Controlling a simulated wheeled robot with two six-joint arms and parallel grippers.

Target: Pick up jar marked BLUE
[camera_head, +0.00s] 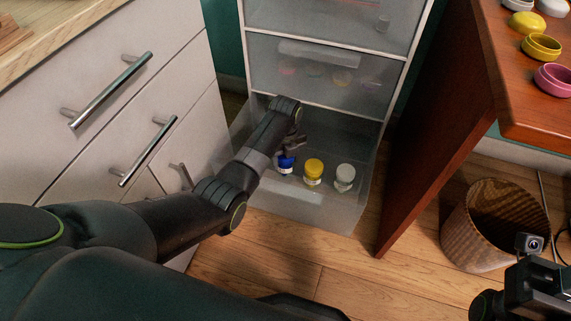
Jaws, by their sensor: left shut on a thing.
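The jar with a blue lid (286,164) is inside the pulled-out translucent bottom drawer (320,215). It stands at the left of a row of jars, and its label is too small to read. My left gripper (291,150) reaches down into the drawer from above and is shut on the blue jar. The wrist hides part of the jar's top. A yellow-lidded jar (314,171) and a white-lidded jar (345,176) stand to its right. My right gripper is not clearly visible; only part of my right arm shows at the lower right corner.
Shut upper drawers (330,75) rise behind the open one. A white cabinet (100,110) with metal handles is on the left. A red-brown desk (540,110) with small pots and its side panel stand on the right. A wicker basket (480,235) is on the floor.

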